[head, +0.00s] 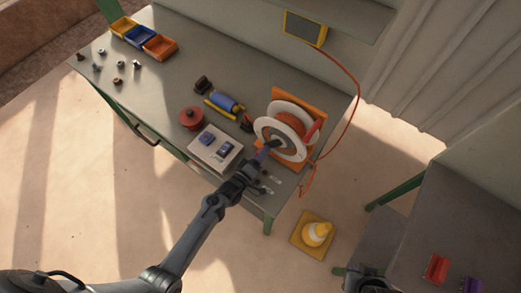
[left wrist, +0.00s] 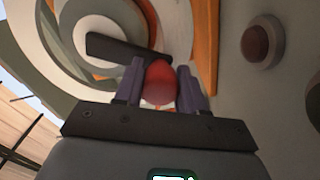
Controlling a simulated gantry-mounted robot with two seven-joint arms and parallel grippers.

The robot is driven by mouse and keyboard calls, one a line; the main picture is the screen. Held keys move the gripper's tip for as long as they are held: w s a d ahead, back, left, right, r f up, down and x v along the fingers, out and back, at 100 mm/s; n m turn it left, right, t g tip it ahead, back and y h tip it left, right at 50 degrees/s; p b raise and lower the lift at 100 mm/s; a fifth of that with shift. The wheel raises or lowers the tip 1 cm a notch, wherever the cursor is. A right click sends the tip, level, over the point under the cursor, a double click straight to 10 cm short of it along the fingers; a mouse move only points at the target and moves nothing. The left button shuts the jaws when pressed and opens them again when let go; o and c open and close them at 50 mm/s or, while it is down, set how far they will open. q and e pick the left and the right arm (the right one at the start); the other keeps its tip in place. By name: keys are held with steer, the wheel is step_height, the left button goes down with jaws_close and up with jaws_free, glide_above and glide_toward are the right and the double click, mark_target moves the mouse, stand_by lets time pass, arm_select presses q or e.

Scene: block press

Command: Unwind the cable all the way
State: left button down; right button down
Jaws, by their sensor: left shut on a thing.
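The cable reel (head: 268,124) has white flanges and stands on an orange base (head: 316,152) near the right end of the workbench. Orange cable (head: 291,122) still shows on its drum between the flanges. My left gripper (head: 266,150) reaches the near side of the reel. In the left wrist view my left gripper (left wrist: 158,88) is shut on a red crank knob (left wrist: 158,80). The knob sits at the end of a dark crank arm (left wrist: 112,48) across the reel's face. My right gripper is not clearly seen.
An orange cable (head: 357,85) runs from a yellow-framed screen (head: 304,29) over the bench edge. A grey switch box (head: 215,150), red round part (head: 192,118) and blue cylinder (head: 225,102) stand left of the reel.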

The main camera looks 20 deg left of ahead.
arm_select(q)
steer(key=shift+s+d+f+n, duration=0.15)
steer(key=shift+d+f+n, duration=0.3)
steer(key=shift+n, duration=0.35)
steer(key=shift+r, duration=0.1)
steer(key=shift+d, duration=0.1)
steer(key=c, duration=0.7)
jaws_free()
steer(key=shift+o, duration=0.2)
steer(key=v, duration=1)
steer(key=shift+s, duration=0.35)
